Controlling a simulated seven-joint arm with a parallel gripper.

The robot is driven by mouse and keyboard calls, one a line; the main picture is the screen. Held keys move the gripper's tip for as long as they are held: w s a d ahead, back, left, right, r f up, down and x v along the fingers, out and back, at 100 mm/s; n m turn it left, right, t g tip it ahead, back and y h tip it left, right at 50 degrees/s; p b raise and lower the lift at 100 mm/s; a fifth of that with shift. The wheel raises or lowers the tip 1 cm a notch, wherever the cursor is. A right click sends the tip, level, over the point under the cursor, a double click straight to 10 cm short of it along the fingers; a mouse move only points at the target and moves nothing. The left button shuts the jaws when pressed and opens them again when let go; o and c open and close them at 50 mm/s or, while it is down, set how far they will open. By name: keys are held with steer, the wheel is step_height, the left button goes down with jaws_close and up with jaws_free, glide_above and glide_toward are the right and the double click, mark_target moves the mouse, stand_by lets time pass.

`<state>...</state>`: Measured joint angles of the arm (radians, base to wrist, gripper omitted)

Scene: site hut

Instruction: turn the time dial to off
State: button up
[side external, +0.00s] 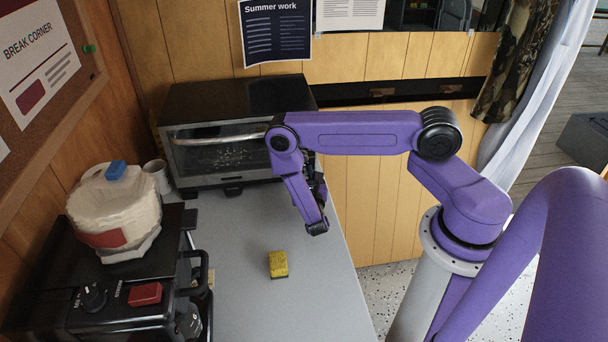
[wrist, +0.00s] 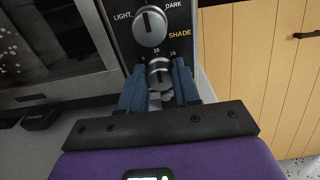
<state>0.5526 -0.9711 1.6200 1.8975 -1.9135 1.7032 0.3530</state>
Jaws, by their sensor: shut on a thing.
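The toaster oven (side external: 237,97) stands at the back of the grey counter, and its control panel is behind my arm in the side view. In the wrist view the time dial (wrist: 158,70) is a silver knob with marks 5, 10 and 15 around its top. My gripper (wrist: 160,88) has its two blue fingers on either side of this knob, shut on it. The lower part of the dial's scale, with any off mark, is hidden. The shade dial (wrist: 150,27), marked light and dark, sits just above, its pointer near upright.
A yellow sponge (side external: 278,264) lies on the grey counter (side external: 235,238) in front of the oven.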

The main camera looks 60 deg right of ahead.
steer(key=shift+n, duration=0.3)
steer(key=n, duration=0.8)
steer(key=shift+a+f, duration=0.1)
steer(key=n, duration=0.4)
steer(key=shift+n, duration=0.3)
steer(key=shift+f+n, duration=0.1)
steer(key=shift+n, duration=2.1)
